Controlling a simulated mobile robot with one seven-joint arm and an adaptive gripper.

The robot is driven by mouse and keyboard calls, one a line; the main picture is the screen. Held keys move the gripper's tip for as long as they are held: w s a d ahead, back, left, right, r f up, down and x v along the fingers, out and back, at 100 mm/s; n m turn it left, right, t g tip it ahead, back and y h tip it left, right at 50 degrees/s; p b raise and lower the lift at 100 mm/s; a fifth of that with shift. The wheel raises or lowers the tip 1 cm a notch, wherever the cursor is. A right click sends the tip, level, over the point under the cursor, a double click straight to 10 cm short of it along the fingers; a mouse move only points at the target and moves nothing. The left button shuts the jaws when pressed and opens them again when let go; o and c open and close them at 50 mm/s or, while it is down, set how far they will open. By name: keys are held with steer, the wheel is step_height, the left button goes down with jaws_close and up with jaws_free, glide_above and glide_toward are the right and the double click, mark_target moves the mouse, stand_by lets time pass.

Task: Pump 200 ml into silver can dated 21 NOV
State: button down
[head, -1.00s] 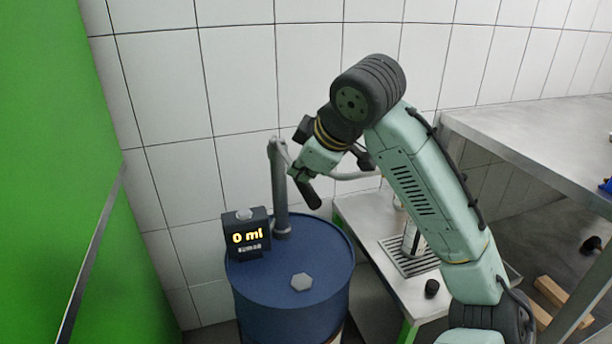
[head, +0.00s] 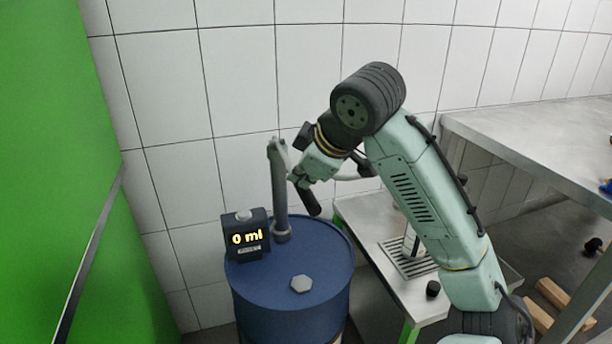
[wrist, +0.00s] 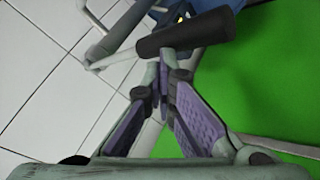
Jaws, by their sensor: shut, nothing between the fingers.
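The blue drum (head: 325,262) carries a grey pump column (head: 280,190) and a black display box (head: 246,235) reading 0 ml. The pump's black handle grip (head: 312,203) hangs right of the column; in the wrist view it is a dark cylinder (wrist: 190,33) across the fingertips. My gripper (head: 300,180) is at the top of this handle, and in the wrist view its purple-padded fingers (wrist: 163,72) are shut with nothing between them. A pale can-like object (head: 411,243) stands on the drip grate, mostly hidden behind my arm. Its label and date cannot be read.
The metal grate (head: 400,265) lies on a low steel table (head: 362,215), with a small black knob-like object (head: 432,288) near its front. A higher steel bench (head: 540,135) is at right. A green panel (head: 60,150) fills the left.

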mark_target(309, 198)
steer(key=shift+s+d+f+b, duration=0.15)
steer(key=shift+f+b, duration=0.85)
steer(key=shift+f, duration=0.5)
steer(key=shift+s+a+f+b, duration=0.15)
steer(key=shift+f+b, duration=0.8)
steer(key=shift+f, duration=0.55)
stand_by(2.0)
steer(key=shift+d+r, duration=0.1)
stand_by(0.5)
steer(key=shift+w+r+p, duration=0.2)
steer(key=shift+r+p, duration=1.35)
steer(key=shift+r, duration=0.15)
steer(key=shift+w+r+p, duration=0.15)
steer(key=shift+r+p, duration=1.35)
steer(key=shift+r, duration=0.15)
steer(key=shift+w+r+p, duration=0.2)
steer(key=shift+r+p, duration=1.35)
steer(key=shift+r, duration=0.15)
